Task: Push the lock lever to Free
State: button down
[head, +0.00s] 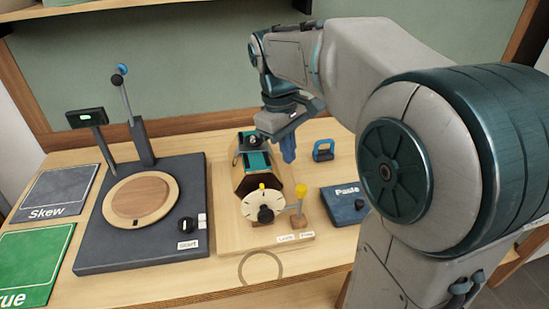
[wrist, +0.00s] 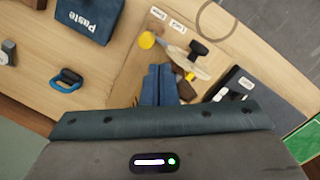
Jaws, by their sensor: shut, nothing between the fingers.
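The lock lever (head: 300,204) is a thin post with a yellow knob, at the front right of the wooden drum stand. In the head view it looks nearly upright. Its yellow knob (wrist: 147,40) also shows in the wrist view, beyond my fingertips. Two small labels sit in front of it, the left one Lock (head: 286,238) and the right one Free (head: 307,234). I cannot tell surely which side the lever is set to. My gripper (head: 288,157) is shut and empty, pointing down behind and above the lever, apart from it. Its blue fingers (wrist: 158,72) show in the wrist view.
A pale dial (head: 259,198) with a black knob (head: 265,214) stands just left of the lever. The dark Paste box (head: 342,204) is to its right, with a blue handle-shaped piece (head: 323,150) behind. A dark turntable base (head: 110,255) stands at left.

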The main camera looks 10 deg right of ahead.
jog(key=w+n, duration=0.1)
jog(key=w, duration=0.1)
jog(key=w+f+n+g+b, duration=0.1)
jog(key=w, duration=0.1)
jog(key=shift+w+f, duration=0.15)
jog(key=shift+w, duration=0.25)
send_over(300, 203)
jog(key=w+a, duration=0.2)
jog(key=w, duration=0.1)
notch_tip(300, 203, down, 10)
jog(key=shift+r, duration=0.2)
